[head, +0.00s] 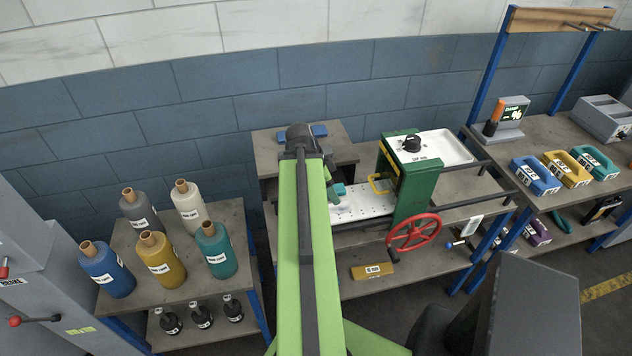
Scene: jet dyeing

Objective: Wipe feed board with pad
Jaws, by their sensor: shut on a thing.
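The feed board (358,213) is a white plate with small dark holes, lying flat left of the green machine stand. My gripper (336,193) is beyond my green arm, at the board's upper left. It is shut on a small teal pad (341,189). The pad appears at or just above the board's surface; I cannot tell whether it touches. My arm hides the board's left end and part of the gripper.
The green stand (417,190) with a yellow handle (378,184) and red handwheel (414,233) borders the board on the right. Blue pieces (319,131) lie on the rear shelf. Several bottles (155,258) stand on the left table. A tan block (372,271) lies below.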

